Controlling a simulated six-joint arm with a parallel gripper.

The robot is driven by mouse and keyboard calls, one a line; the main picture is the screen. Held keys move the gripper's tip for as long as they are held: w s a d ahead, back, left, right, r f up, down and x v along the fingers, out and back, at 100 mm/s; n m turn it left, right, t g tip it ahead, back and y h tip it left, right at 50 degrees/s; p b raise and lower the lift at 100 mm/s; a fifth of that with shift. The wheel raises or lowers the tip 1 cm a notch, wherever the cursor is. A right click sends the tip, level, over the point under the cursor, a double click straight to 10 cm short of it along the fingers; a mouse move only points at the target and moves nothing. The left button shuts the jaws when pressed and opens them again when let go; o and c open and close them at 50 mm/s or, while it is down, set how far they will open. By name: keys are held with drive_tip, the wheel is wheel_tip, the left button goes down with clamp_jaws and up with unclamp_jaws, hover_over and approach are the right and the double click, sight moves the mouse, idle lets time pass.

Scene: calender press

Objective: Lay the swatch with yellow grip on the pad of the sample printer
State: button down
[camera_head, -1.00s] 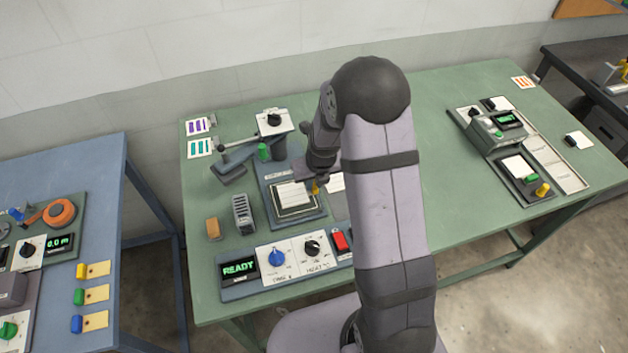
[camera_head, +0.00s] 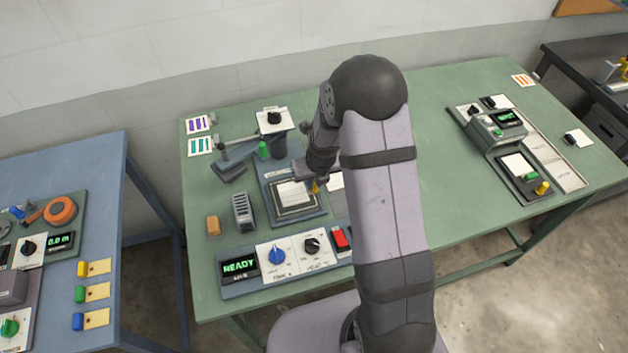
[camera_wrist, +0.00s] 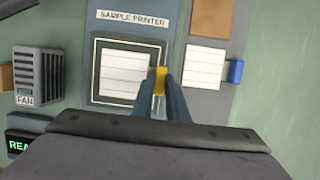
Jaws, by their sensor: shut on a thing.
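The white lined swatch (camera_wrist: 124,76) shows in the wrist view inside the dark frame of the sample printer's pad (camera_wrist: 97,96). Its yellow grip (camera_wrist: 160,79) is at its right end, between the fingers of my gripper (camera_wrist: 160,84), which is shut on it. In the head view the swatch (camera_head: 296,194) lies over the pad (camera_head: 280,212), with the yellow grip (camera_head: 315,186) below my gripper (camera_head: 313,180). I cannot tell whether the swatch touches the pad or is slightly above it.
A second white swatch (camera_wrist: 204,68) with a blue grip (camera_wrist: 236,71) lies right of the printer. A grey fan (camera_wrist: 38,76) stands left of it. A control panel with a READY display (camera_head: 239,267), knobs and a red switch (camera_head: 341,239) is in front. A lever (camera_head: 238,144) is behind.

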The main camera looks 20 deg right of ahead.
drive_tip(key=shift+f+p, duration=0.1)
drive_tip(key=shift+p, duration=0.2)
idle(0.4)
drive_tip(key=c, duration=1.1)
unclamp_jaws()
drive_tip(key=shift+r+p, duration=3.55)
drive_tip(key=shift+p, duration=0.85)
